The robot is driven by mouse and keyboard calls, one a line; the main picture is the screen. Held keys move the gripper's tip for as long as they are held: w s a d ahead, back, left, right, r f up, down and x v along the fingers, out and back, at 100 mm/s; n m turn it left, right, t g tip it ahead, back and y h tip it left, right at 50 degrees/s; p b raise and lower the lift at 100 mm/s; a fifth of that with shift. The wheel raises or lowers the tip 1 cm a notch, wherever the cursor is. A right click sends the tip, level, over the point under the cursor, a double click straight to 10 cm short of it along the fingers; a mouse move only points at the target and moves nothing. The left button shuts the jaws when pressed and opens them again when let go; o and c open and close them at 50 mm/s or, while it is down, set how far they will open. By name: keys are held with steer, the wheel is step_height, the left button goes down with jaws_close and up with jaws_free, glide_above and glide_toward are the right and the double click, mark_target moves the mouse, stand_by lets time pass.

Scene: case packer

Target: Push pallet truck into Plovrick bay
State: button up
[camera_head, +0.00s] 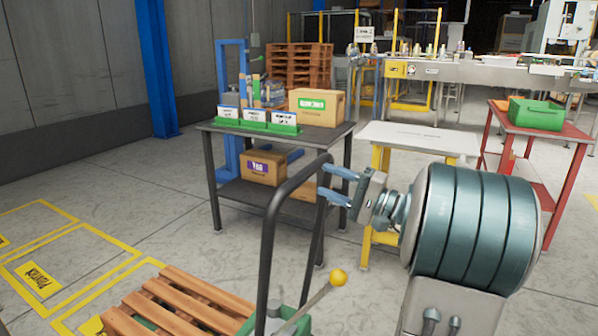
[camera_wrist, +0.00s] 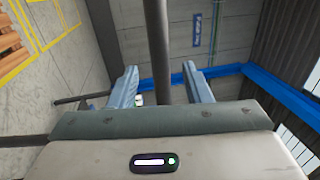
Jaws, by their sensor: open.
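The pallet truck shows at the bottom of the head view, with a black looped handle (camera_head: 270,225), a green body (camera_head: 294,321) and a lever with a yellow knob (camera_head: 338,277). A wooden pallet (camera_head: 180,305) sits in front of it. My gripper (camera_head: 322,181) is open at the handle's right upright. In the wrist view a dark handle bar (camera_wrist: 158,35) shows between the two open fingers (camera_wrist: 162,73); the fingers are not closed on it. Yellow-outlined floor bays lie at left, one with a yellow label (camera_head: 38,281), likely Plovrick, its lettering hard to read.
A dark table (camera_head: 280,134) with cartons and green-based signs stands ahead, with a white-topped yellow stand (camera_head: 415,136) and a red table (camera_head: 545,137) to its right. A blue post (camera_head: 158,70) stands by the wall. The floor between bays and dark table is clear.

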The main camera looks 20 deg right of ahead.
steer(key=x, duration=0.8)
steer(key=shift+b, duration=0.4)
steer(key=shift+w+a, duration=0.1)
steer(key=shift+w, duration=0.05)
jaws_close()
